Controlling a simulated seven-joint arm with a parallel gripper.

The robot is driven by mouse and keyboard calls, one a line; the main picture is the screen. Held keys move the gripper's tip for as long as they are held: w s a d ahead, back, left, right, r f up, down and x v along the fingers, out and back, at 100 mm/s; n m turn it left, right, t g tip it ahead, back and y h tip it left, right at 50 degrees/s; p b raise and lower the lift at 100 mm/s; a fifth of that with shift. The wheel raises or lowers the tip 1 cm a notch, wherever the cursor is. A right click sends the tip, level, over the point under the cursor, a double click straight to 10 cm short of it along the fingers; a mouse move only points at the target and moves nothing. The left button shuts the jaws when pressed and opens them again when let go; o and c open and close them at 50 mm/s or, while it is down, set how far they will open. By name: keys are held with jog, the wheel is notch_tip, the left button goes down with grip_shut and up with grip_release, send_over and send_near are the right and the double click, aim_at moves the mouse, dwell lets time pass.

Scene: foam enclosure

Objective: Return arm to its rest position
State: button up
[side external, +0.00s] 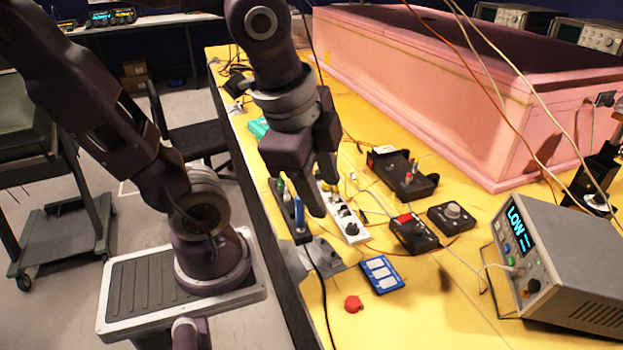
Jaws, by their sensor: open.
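My gripper (308,205) hangs pointing down over the near edge of the yellow table (440,305). Its two fingers are apart, and I see nothing held between them. The fingertips are just above or in front of a dark stand with colored tools (290,208) and a white power strip (347,222). I cannot tell whether they touch these. My arm is bent, with its base left of the table.
A large pink foam enclosure (420,85) fills the back. Loose cables cross the table. A chair (190,135) stands left.

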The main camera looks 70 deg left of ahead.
jog(key=n, duration=0.3)
jog(key=s+r+n+t, duration=0.1)
jog(key=n, duration=0.1)
jog(key=s+n+h, duration=0.1)
jog(key=n, duration=0.2)
jog(key=shift+s+a+r+n+t, duration=0.15)
jog(key=shift+a+r+n+t, duration=0.15)
jog(key=shift+r+t, duration=0.1)
